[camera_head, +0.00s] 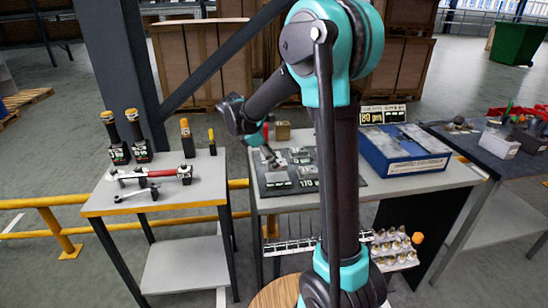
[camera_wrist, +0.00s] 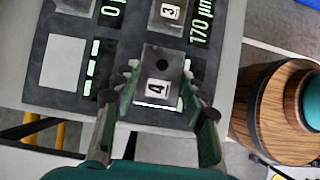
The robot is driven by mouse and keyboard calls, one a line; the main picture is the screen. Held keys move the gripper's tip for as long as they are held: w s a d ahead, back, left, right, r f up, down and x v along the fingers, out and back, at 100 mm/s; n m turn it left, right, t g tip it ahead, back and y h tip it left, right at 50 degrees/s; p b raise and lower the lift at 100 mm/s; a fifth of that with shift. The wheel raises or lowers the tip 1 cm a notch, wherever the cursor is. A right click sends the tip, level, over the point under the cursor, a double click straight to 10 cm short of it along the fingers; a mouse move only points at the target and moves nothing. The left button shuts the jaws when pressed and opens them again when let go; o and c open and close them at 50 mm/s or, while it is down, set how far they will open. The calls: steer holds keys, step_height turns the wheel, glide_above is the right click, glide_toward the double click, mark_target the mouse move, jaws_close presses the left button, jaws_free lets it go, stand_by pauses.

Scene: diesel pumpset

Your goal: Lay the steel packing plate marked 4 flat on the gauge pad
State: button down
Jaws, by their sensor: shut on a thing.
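The steel packing plate marked 4 (camera_wrist: 157,75) is a small grey plate with a dark hole and a white label. In the wrist view my gripper (camera_wrist: 161,86) has a finger on each side of it and is shut on it. The plate looks about level over a dark board (camera_wrist: 32,91); I cannot tell whether it touches. A plate marked 3 (camera_wrist: 170,12) lies just beyond it. A bare light grey square (camera_wrist: 63,62) lies to the left on the board; I cannot tell whether it is the gauge pad. In the head view my gripper (camera_head: 268,150) is low over the board, too small for detail.
Displays on the board read 0 µm and 170 µm (camera_wrist: 201,24). A blue box (camera_head: 405,165) stands right of the board, with an 80 µm sign (camera_head: 383,115) behind it. A side table (camera_head: 185,205) at left holds tools. A round wooden thing (camera_wrist: 262,110) is near my gripper's right in the wrist view.

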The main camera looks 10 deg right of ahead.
mark_target(274, 170)
steer(key=shift+f, duration=1.45)
steer(key=shift+f, duration=0.7)
steer(key=c, duration=0.8)
jaws_free()
steer(key=shift+o, duration=0.2)
steer(key=v, duration=1.2)
step_height(274, 170, up, 6)
